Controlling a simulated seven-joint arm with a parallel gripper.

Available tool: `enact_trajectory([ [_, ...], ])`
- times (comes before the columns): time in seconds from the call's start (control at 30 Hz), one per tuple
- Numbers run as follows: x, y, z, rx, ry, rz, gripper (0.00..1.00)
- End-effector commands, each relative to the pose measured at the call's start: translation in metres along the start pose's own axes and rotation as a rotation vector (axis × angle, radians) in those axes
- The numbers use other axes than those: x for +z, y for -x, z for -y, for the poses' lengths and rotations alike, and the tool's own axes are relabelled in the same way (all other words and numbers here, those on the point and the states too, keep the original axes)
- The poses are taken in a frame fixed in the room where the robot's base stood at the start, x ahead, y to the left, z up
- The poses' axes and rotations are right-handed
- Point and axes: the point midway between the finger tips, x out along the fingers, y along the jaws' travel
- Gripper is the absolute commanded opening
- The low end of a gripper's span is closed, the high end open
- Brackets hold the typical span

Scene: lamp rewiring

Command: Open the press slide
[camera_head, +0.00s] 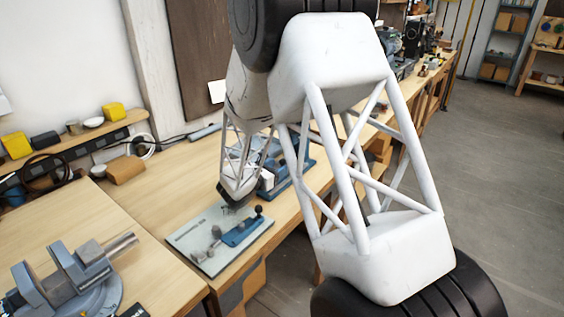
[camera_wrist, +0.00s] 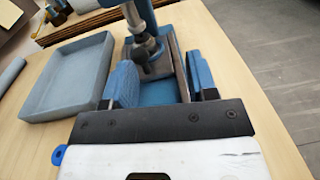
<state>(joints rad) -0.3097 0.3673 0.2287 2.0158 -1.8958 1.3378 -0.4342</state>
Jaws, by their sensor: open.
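The press (camera_wrist: 142,17) stands ahead of my gripper in the wrist view. It has a blue frame, a metal shaft and a dark rounded end over a blue bed. What looks like the same blue press (camera_head: 300,165) is partly hidden behind my arm in the head view. I cannot tell which part is the slide or how far it is drawn. My gripper (camera_wrist: 163,88) is open, with its blue fingers apart on either side of the near end of the press. In the head view, my gripper (camera_head: 234,198) is small and dark; its fingers are unclear.
A grey-blue tray (camera_wrist: 48,103) lies left of the press in the wrist view. A pale board (camera_head: 195,245) with a blue lever device (camera_head: 241,232) lies at the bench front. A grey vise-like fixture (camera_head: 75,275) stands at left. The bench's right edge is near the press.

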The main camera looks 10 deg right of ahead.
Motion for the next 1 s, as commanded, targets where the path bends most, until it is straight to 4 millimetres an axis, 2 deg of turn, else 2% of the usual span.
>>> enact_trajectory([
  [0.1,-0.015,0.003,-0.017,0.048,0.041,0.022,0.53],
  [0.3,-0.023,0.005,-0.028,0.082,0.067,0.04,0.53],
  [0.77,-0.023,0.002,-0.028,0.082,0.068,0.04,0.53],
  [1.0,-0.023,-0.015,-0.029,0.08,0.067,0.039,0.53],
])
